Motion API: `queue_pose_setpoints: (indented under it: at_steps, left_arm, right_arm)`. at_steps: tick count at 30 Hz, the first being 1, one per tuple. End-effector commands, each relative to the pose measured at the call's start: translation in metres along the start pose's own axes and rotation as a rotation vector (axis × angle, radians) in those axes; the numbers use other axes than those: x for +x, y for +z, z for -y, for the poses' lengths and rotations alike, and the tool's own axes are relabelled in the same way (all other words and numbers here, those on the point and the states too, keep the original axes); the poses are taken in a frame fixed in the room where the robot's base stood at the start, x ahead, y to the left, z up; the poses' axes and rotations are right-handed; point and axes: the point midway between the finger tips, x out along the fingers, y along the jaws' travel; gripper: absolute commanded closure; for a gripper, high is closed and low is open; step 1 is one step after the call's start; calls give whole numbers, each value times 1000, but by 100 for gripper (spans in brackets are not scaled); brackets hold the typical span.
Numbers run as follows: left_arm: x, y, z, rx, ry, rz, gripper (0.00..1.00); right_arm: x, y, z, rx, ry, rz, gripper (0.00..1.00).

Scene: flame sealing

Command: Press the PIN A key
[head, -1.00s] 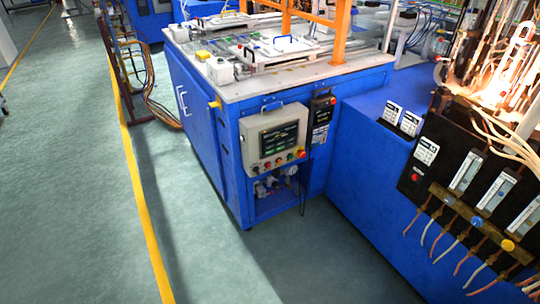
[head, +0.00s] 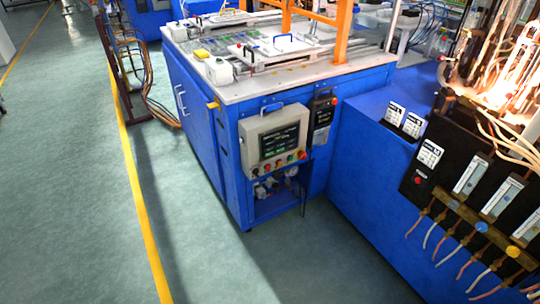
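No key labelled PIN A can be read in the head view. A grey control box (head: 250,138) with a dark screen (head: 279,141) hangs on the front of the blue machine. A row of small coloured buttons (head: 280,165) runs below the screen. A black panel (head: 322,119) with a small display and a red button is mounted to its right. Neither of my grippers shows.
A blue machine (head: 201,128) with a white top stands mid-view. A lower blue cabinet (head: 362,165) adjoins it, with flow meters (head: 470,174), hoses and glowing burners at the right. Green floor (head: 70,190) with a yellow line (head: 136,190) is open at left.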

Motion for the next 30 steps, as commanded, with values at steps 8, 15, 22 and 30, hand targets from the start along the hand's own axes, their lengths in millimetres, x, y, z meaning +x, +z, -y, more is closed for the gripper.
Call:
queue_pose_setpoints:
  at_steps: [8,15,22,30]
  left_arm:
    - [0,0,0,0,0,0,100]
    - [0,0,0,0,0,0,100]
    - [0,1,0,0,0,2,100]
    - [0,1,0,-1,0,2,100]
  right_arm:
    - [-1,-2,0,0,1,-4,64]
    - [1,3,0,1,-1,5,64]
    - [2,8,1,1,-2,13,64]
    - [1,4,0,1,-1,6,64]
